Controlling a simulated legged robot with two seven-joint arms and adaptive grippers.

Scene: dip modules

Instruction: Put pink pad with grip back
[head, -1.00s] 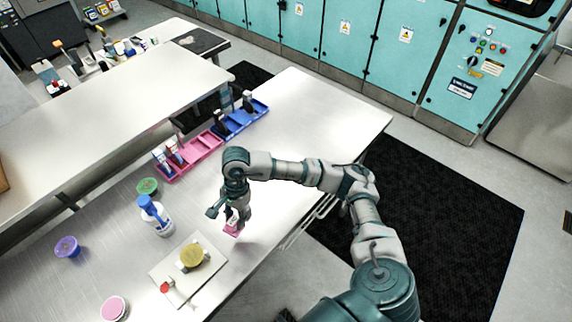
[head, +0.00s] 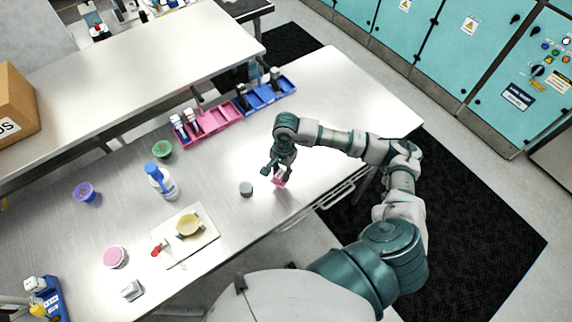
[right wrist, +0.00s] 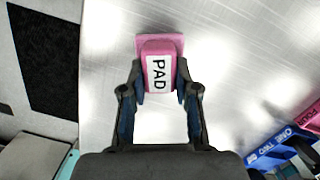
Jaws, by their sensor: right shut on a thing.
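The pink pad with grip (head: 278,182) is in my right gripper (head: 283,170), over the right part of the table. In the right wrist view the pad (right wrist: 160,45) is between the two fingertips (right wrist: 160,85), its white "PAD" label facing the camera. I cannot tell how far it is above the table. A pink tray (head: 215,121) lies at the table's back, up and left of the gripper, with labelled pieces at its left end and empty-looking compartments to the right. My left gripper is not in view.
A blue tray (head: 268,94) adjoins the pink tray. A grey cylinder (head: 246,189) stands left of the pad. The table's right end is clear.

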